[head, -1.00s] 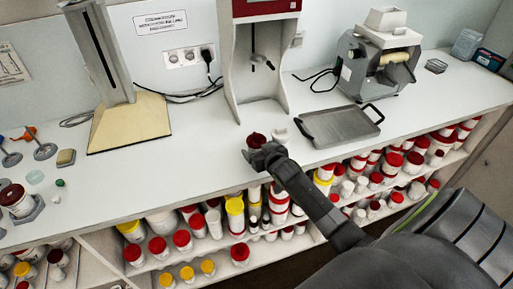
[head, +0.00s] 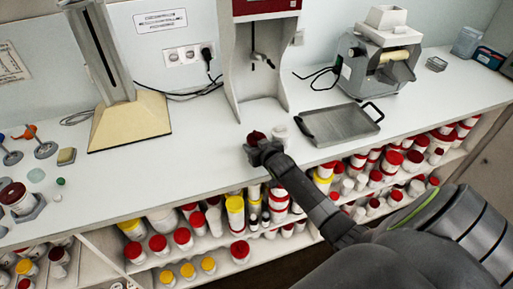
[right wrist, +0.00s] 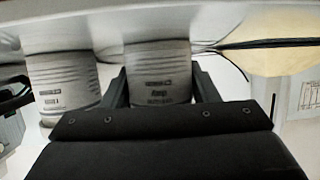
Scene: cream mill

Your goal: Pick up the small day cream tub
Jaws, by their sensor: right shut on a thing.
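A small tub with a dark red lid (head: 256,137) is at the front of the white counter, below the red and white machine. My right gripper (head: 259,146) is at this tub and hides most of its body. In the right wrist view the pale tub (right wrist: 158,72) with printed lines sits between the two fingers, which are shut on it. A second small white tub (head: 279,132) stands just to the right, apart from the gripper. It also shows in the right wrist view (right wrist: 62,82), left of the fingers. I cannot read either label. My left gripper is out of view.
A grey metal tray (head: 338,125) lies to the right, close to the white tub. The red and white machine (head: 262,60) stands behind. Shelves under the counter hold many red- and yellow-lidded tubs.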

